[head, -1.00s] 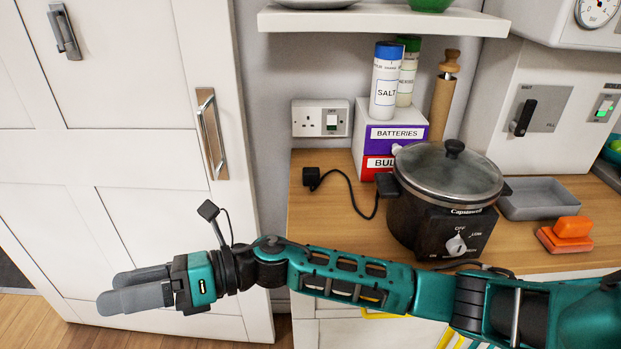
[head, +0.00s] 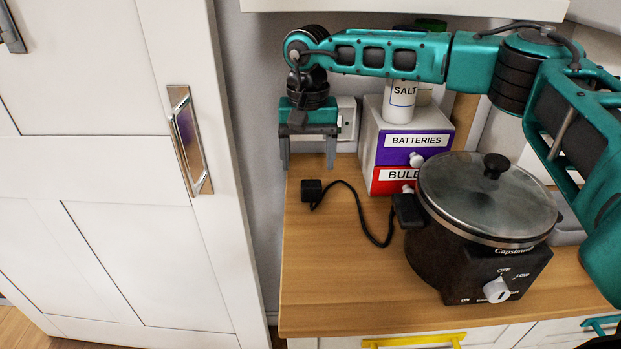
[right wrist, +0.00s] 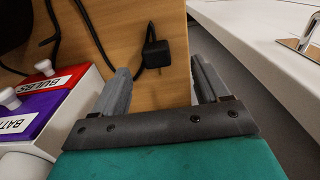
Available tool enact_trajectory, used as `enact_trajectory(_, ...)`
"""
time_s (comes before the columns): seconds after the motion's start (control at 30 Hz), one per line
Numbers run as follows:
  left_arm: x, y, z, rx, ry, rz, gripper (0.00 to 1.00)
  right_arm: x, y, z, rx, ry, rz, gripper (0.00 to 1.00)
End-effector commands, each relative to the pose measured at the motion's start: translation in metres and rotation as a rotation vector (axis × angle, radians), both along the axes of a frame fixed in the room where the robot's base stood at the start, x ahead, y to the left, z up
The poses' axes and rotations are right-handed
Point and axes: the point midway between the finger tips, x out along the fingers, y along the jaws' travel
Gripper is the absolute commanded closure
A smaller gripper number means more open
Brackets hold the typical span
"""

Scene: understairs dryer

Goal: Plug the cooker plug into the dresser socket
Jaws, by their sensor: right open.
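The black cooker plug (head: 311,189) lies on the wooden dresser top near its left edge, its cord running right to the black slow cooker (head: 470,225). My right gripper (head: 308,166) points down just above and behind the plug, open and empty. In the right wrist view the plug (right wrist: 156,52) shows beyond and between the two open fingertips (right wrist: 160,72), apart from them. My left gripper is out of view.
Drawer boxes marked batteries (head: 418,142) and bulbs (head: 392,180) stand right of the plug, with a salt pot (head: 400,103) on top. A shelf (head: 400,8) is above my arm. A tall white door (head: 110,180) stands left. The front left dresser top is clear.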

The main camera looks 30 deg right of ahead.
Motion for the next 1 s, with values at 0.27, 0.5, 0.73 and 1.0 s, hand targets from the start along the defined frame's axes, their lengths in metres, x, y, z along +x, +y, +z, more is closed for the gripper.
enact_trajectory(0.27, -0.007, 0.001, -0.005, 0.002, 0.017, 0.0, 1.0, -0.001, -0.004, -0.024, -0.011, 0.002, 0.002, 0.26)
enact_trajectory(0.5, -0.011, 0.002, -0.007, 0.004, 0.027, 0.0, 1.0, -0.007, -0.005, -0.058, -0.01, 0.003, 0.002, 0.26)
enact_trajectory(0.73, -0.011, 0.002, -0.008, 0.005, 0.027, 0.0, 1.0, -0.006, -0.004, -0.074, -0.008, -0.002, 0.002, 0.26)
enact_trajectory(1.0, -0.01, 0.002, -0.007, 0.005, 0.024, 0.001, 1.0, -0.006, -0.004, -0.074, -0.007, -0.001, 0.002, 0.35)
